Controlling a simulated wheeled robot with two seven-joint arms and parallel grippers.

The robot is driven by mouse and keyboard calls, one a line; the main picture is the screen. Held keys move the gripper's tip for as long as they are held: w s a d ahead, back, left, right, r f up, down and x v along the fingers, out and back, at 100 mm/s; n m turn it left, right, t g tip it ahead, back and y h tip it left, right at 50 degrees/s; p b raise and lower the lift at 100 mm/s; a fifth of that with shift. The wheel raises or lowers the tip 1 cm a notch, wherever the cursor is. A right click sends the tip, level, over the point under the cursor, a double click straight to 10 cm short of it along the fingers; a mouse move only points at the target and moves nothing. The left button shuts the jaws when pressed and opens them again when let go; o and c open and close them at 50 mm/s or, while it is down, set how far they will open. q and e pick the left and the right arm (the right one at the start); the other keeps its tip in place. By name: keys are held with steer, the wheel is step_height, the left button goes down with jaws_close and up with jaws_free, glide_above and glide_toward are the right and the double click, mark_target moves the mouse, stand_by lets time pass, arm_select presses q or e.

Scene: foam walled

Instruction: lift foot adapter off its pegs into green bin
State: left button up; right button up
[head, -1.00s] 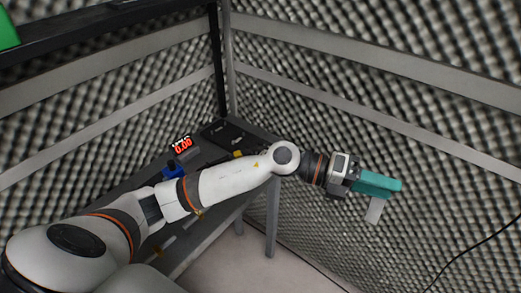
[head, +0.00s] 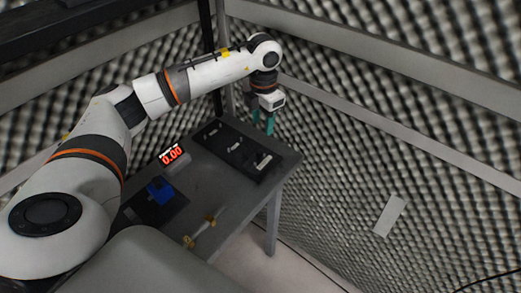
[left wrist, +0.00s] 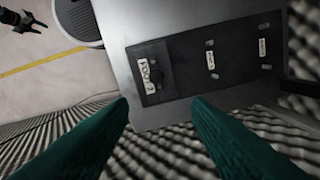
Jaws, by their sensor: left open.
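The foot adapter (left wrist: 152,72) looks like a black block with a white label, on the left end of the black board (left wrist: 210,90) in the left wrist view. In the head view the adapter (head: 262,162) is at the board's near right end. Any pegs under it are hidden. My left gripper (head: 264,124) points down beyond the table's back right edge, apart from the board. In the left wrist view its teal fingers (left wrist: 160,112) are spread with nothing between them. The green bin and my right gripper are not recognisable in the current views.
The grey table (head: 208,185) also carries a red digital display (head: 172,155), a blue block (head: 160,190) and a yellow-ended tool (head: 203,230). Foam walls stand close behind my left gripper. A dark claw-like shape (left wrist: 20,22) shows above the floor, unclear.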

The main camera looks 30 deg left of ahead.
mark_target(260, 151)
arm_select(q)
steer(key=f, duration=0.1)
steer(key=s+f, duration=0.1)
steer(key=f+p, duration=0.1)
steer(key=shift+s+d+f, duration=0.15)
steer(key=shift+d+f, duration=0.15)
steer(key=f, duration=0.1)
steer(key=f+p, duration=0.2)
steer(key=shift+s+a+f, duration=0.1)
steer(key=shift+a+f, duration=0.15)
step_height(260, 151, down, 2)
steer(key=shift+f+p, duration=0.1)
steer(key=shift+p, duration=0.2)
steer(key=shift+f, duration=0.3)
steer(key=c, duration=0.5)
jaws_close()
arm_select(e)
steer(key=shift+g, duration=0.3)
steer(key=s+r, duration=0.1)
steer(key=s+d+r, duration=0.2)
steer(key=s, duration=0.1)
steer(key=shift+r, duration=0.35)
